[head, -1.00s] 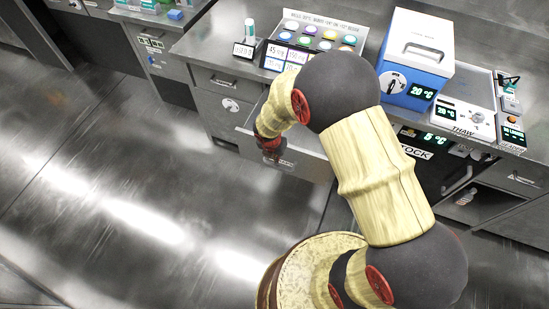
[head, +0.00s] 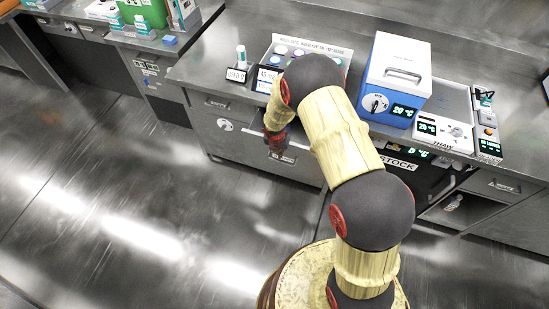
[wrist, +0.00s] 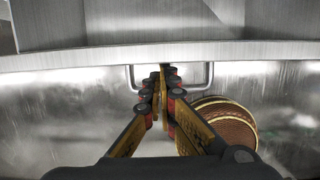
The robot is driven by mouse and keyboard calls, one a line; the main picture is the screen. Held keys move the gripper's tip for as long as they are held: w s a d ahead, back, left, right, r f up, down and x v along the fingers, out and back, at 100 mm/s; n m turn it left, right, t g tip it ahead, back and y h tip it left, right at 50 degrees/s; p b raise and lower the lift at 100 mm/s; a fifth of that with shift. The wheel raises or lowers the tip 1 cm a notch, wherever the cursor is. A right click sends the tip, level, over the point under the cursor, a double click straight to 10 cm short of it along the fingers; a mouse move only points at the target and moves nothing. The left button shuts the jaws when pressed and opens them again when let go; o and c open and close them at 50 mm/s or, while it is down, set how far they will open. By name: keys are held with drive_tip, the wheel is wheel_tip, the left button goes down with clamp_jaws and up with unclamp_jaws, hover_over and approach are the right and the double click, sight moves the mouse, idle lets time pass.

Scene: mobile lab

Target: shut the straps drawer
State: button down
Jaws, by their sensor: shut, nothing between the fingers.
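The straps drawer (head: 308,170) is the low metal drawer front under the bench, partly hidden behind my arm; its label is too small to read. In the wrist view its front (wrist: 70,100) runs across the picture, with a bar handle (wrist: 209,76) at the middle. Metal surfaces show beyond its top rim, so it looks at least partly out; how far I cannot tell. My gripper (wrist: 163,72) is shut and empty, its tips in front of the drawer front, between the handle's two ends. Contact is unclear. It also shows at the drawer in the head view (head: 277,152).
A blue and white box (head: 397,75) stands on the bench above, beside a thaw unit (head: 440,130). Another drawer (head: 217,103) and a cabinet front lie to the left. An open shelf (head: 452,208) is at right. The floor (head: 120,210) at left is clear.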

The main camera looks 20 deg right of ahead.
drive_tip(key=w+d+p, duration=0.6)
drive_tip(key=w+d, duration=0.3)
drive_tip(key=w, duration=0.3)
drive_tip(key=shift+w+d, duration=0.15)
drive_tip(key=shift+w, duration=0.25)
